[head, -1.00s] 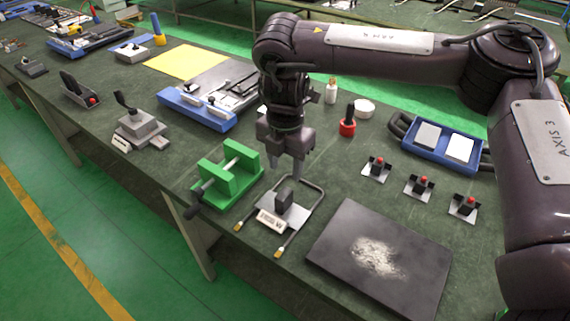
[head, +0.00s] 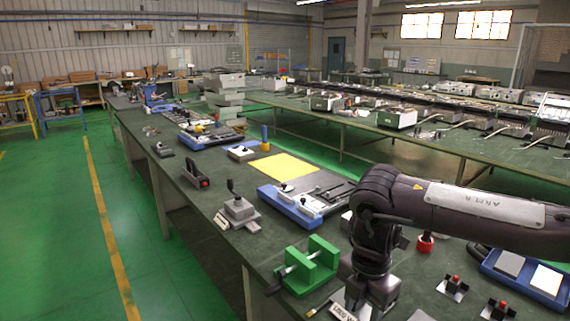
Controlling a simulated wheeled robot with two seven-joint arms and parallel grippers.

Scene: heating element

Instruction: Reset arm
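My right arm comes in from the right edge in the head view, and its gripper (head: 370,290) points down at the near part of the workbench (head: 222,262). The fingertips are hidden or too unclear to tell whether they are open. The gripper covers most of a small labelled stand (head: 340,309), and I cannot tell whether it touches it. A green clamp (head: 309,265) stands just left of the gripper. My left arm and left gripper are out of view.
A blue fixture (head: 290,205), a grey lever block (head: 237,212) and a yellow sheet (head: 283,167) lie farther along the bench. A blue tray (head: 497,275), small red-button switches (head: 453,287) and a red-based tool (head: 425,243) are at right. The green floor at left is open.

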